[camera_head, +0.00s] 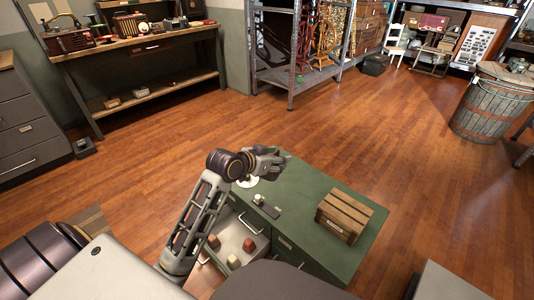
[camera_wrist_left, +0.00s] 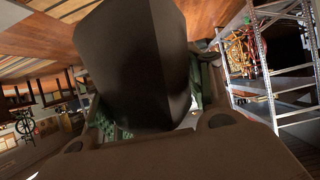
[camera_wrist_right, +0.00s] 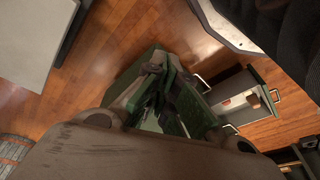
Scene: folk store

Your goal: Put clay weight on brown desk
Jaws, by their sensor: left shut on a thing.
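My left arm reaches over the green desk, and my left gripper (camera_head: 268,162) is above its far left part. In the left wrist view this gripper is shut on a dark grey, smooth, block-like thing (camera_wrist_left: 135,65), which fills the middle of the picture. It may be the clay weight; I cannot tell for sure. The brown desk, a wooden workbench (camera_head: 150,43), stands at the back left, away from the gripper. My right gripper (camera_wrist_right: 165,85) shows only in the right wrist view, with the green desk behind it; its finger gap is unclear.
The green desk (camera_head: 310,185) bears a wooden crate (camera_head: 345,213), a white round thing (camera_head: 247,182) and small dark items. Its open drawer (camera_head: 232,234) holds several small blocks. The workbench top carries several items. Open floor (camera_head: 150,150) lies between. A metal rack (camera_head: 275,72) stands behind.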

